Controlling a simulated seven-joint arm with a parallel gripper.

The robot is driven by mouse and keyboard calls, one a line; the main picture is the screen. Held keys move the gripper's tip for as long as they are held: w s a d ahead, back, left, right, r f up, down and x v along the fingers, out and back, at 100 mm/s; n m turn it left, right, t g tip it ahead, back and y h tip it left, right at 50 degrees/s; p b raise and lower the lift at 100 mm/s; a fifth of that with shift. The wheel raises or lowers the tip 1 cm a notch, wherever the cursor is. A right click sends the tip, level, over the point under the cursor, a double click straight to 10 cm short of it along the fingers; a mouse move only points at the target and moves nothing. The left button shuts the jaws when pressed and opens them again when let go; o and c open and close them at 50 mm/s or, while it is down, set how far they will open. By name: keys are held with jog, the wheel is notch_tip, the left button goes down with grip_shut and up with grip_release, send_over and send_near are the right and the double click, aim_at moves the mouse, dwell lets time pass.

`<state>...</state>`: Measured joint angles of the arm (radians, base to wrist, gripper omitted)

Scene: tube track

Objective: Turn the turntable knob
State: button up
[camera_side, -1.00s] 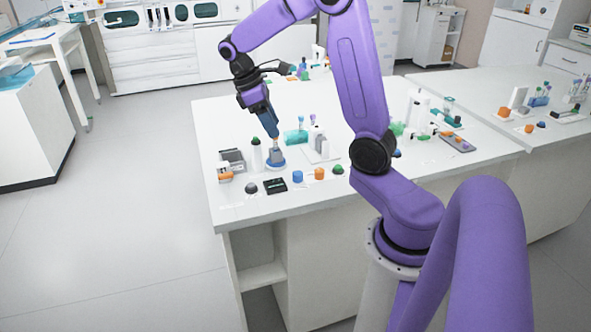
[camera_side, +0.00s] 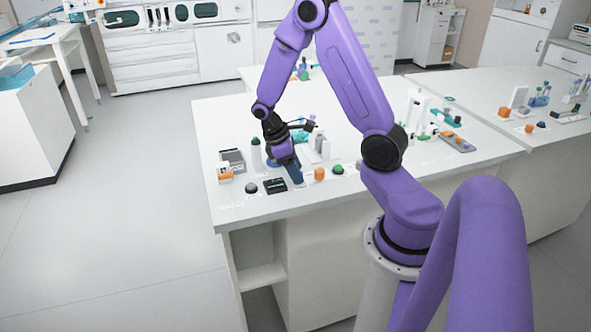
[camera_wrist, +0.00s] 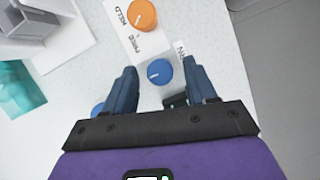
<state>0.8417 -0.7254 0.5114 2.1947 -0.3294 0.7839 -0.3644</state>
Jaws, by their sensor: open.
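A round blue knob (camera_wrist: 159,72) with a white line on top shows between my fingertips in the wrist view. My gripper (camera_wrist: 160,76) is open, one finger on each side of the knob, with gaps visible. In the side view my gripper (camera_side: 296,179) points down at the front row of controls and hides the blue knob. I cannot tell which knob belongs to the turntable. A blue round base (camera_side: 272,162) is partly hidden behind my gripper; in the wrist view a blue part (camera_wrist: 97,108) shows beside the left finger.
An orange knob (camera_side: 319,174) and a green knob (camera_side: 338,169) stand to the right. A black box (camera_side: 275,186) and a dark dome (camera_side: 251,188) are to the left. A white fixture (camera_wrist: 45,25) and teal rack (camera_wrist: 18,88) show in the wrist view.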

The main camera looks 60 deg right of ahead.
jog(key=shift+s+f, duration=0.1)
jog(key=shift+f, duration=0.1)
grip_shut()
jog(key=shift+m, duration=0.3)
jog(key=m+y, duration=0.1)
jog(key=m, duration=0.3)
jog(key=shift+d+m+g+y, duration=0.15)
jog(key=shift+m+g+y, duration=0.15)
jog(key=shift+g+y, duration=0.1)
jog(key=shift+d+m+t+y, duration=0.15)
jog(key=shift+m+y, duration=0.35)
jog(key=shift+m, duration=0.8)
jog(key=shift+m+t+y, duration=0.15)
jog(key=shift+m+y, duration=0.35)
jog(key=shift+m, duration=0.8)
